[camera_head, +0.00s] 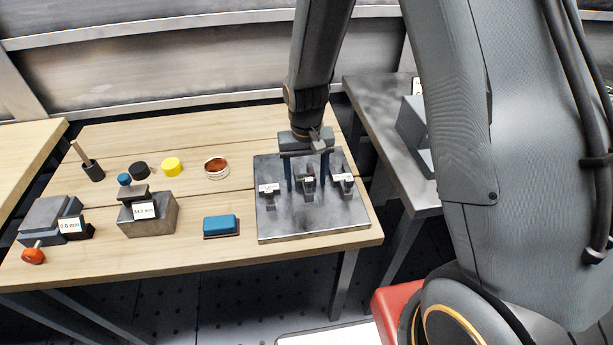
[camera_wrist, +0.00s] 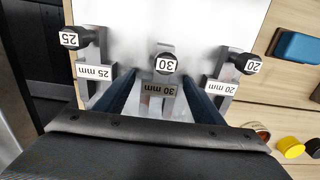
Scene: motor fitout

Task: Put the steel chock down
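My gripper (camera_head: 307,172) is over the steel plate (camera_head: 345,217) on the wooden table, fingers pointing down. It looks open, with one finger on each side of the steel chock labelled 30 mm (camera_wrist: 160,105). This chock (camera_head: 308,188) stands on the plate between the fingers; gaps show beside it. The chock labelled 20 mm (camera_wrist: 217,88) stands to its left in the head view (camera_head: 269,198). The one labelled 25 mm (camera_wrist: 95,72) stands to its right there (camera_head: 343,186). Finger contact low down is not clear.
A blue block (camera_head: 221,226) lies left of the plate. Further left are a grey block labelled 34.0 mm (camera_head: 158,215), another labelled block (camera_head: 48,215), a yellow pot (camera_head: 172,167) and a round dish (camera_head: 216,168). A grey bench (camera_head: 385,110) stands right.

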